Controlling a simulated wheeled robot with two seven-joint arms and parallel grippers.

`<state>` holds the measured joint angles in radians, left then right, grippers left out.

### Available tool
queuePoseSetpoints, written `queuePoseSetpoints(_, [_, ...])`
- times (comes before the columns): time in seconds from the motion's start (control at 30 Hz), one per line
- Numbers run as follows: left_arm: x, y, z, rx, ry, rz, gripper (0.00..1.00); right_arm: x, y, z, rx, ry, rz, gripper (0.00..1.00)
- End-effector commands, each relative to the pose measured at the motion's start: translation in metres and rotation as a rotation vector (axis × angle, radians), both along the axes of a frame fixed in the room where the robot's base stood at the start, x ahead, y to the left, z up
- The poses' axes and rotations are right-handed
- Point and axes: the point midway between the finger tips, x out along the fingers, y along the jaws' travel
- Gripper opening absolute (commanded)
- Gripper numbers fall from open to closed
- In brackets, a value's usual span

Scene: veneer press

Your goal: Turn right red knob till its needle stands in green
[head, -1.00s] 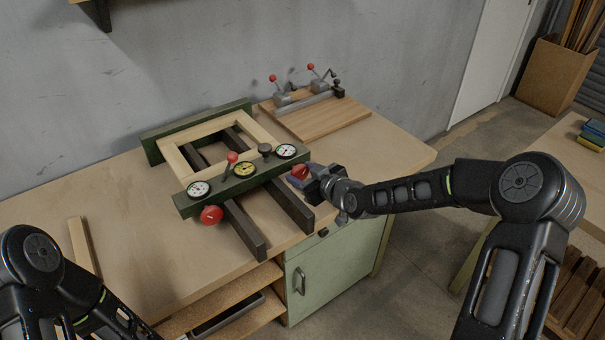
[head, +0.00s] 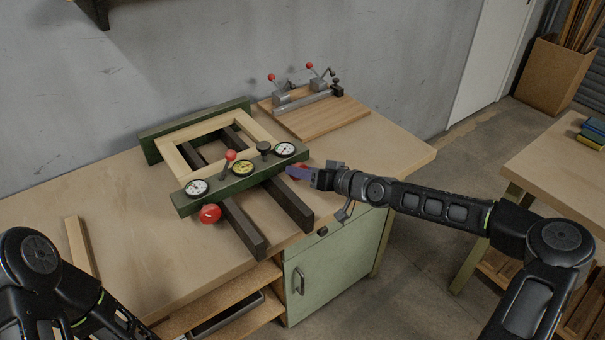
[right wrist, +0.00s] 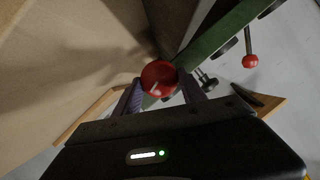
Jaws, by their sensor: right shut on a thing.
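The right red knob (right wrist: 158,77) sits at the right end of the green press beam (head: 236,181). In the right wrist view it lies between the two fingers of my right gripper (right wrist: 160,92), which is shut on it; a pale mark shows on its face. In the head view my right gripper (head: 297,172) comes in from the right and hides most of the knob (head: 303,166). The right dial (head: 285,149) has a white face; its needle and green zone are too small to read. My left gripper is out of view.
A left red knob (head: 210,214), a left white dial (head: 196,188), a yellow dial (head: 243,168) and a red-tipped lever (head: 230,156) are on the beam. Dark rails (head: 287,208) jut forward. A board with clamps (head: 318,112) lies behind; the bench front left is mostly clear.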

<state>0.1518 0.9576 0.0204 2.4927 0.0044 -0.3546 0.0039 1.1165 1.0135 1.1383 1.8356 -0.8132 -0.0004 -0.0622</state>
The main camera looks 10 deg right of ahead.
Motion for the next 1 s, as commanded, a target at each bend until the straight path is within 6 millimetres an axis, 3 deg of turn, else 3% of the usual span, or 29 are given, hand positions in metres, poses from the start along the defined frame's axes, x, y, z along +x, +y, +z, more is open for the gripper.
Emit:
queuePoseSetpoints(0.6, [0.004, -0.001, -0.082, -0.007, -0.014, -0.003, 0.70, 0.002, -0.004, -0.012, 0.546, 0.214, -0.001, 0.08])
queuePoseSetpoints(1.0, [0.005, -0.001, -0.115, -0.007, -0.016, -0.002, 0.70, 0.002, -0.004, -0.011, 0.829, 0.330, 0.000, 0.08])
